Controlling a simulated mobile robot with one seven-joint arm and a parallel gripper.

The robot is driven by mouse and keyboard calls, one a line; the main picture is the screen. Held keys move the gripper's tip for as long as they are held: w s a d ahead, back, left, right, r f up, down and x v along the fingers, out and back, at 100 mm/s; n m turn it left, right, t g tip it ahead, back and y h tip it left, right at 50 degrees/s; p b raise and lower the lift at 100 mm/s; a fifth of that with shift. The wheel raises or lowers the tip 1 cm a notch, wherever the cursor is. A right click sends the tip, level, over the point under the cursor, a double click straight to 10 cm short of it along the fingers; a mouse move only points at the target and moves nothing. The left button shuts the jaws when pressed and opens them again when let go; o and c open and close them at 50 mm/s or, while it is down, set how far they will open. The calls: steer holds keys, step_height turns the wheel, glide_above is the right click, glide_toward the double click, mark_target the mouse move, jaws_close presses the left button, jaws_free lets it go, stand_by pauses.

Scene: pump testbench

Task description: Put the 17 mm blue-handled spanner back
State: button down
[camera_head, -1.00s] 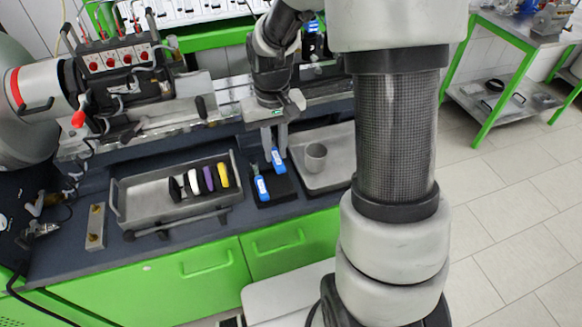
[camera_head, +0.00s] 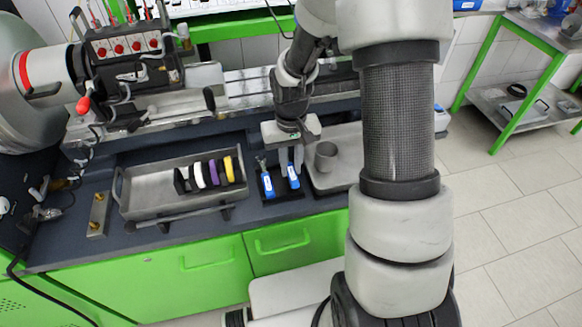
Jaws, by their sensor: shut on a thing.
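Two blue-handled tools show at the black mat (camera_head: 284,211) on the bench. The left one, a blue-handled spanner (camera_head: 268,185), lies on the mat. The right one, also a blue-handled spanner (camera_head: 293,178), is between the fingers of my gripper (camera_head: 291,168), which points down and is shut on it. The held spanner is over the right half of the mat, beside the other one. I cannot tell whether it touches the mat. Its upper end is hidden by the fingers, and size marks are too small to read.
A grey tray (camera_head: 324,185) with a grey cup (camera_head: 326,156) stands right of the mat, close to my gripper. At left is a metal tray (camera_head: 150,200) holding black, white, purple and yellow items (camera_head: 213,172). The pump machinery (camera_head: 130,60) stands behind it.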

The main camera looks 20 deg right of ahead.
steer(key=shift+f, duration=0.45)
steer(key=shift+f+b, duration=0.4)
steer(key=shift+f, duration=0.1)
steer(key=c, duration=1.6)
jaws_free()
